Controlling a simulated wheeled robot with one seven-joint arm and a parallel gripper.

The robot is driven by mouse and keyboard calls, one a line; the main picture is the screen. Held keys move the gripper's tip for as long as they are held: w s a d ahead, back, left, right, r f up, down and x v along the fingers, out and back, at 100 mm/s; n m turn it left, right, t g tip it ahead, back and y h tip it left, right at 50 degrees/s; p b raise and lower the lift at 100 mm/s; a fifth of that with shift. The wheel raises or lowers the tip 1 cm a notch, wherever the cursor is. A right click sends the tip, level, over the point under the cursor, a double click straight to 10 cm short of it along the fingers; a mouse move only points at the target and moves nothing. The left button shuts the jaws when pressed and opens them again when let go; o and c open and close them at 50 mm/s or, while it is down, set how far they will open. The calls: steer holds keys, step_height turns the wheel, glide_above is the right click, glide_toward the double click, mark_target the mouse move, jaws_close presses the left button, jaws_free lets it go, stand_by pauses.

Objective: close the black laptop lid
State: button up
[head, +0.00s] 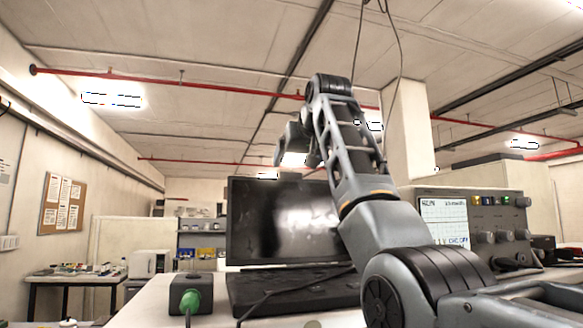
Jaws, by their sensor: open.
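The black laptop stands open on the light worktop, with its lid (270,222) upright and the dark screen facing me. Its base (295,291) lies flat in front of the lid, with a dark cable across it. My gripper (293,160) is raised above the lid's top edge in the picture, open and empty, apart from the laptop. My arm comes from the lower right and hides the right side of the lid and part of the base. The fingertips are small and their distance from the lid is hard to tell.
A black box with a green plug (192,299) stands left of the laptop base. A grey instrument with a screen and knobs (470,228) stands to the right, behind my arm. A side table (75,280) with small parts is at the far left.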

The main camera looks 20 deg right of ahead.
mark_target(293, 187)
steer(key=shift+p+x, duration=0.65)
steer(key=shift+x, duration=1.6)
steer(key=shift+s, duration=0.1)
steer(key=c, duration=1.5)
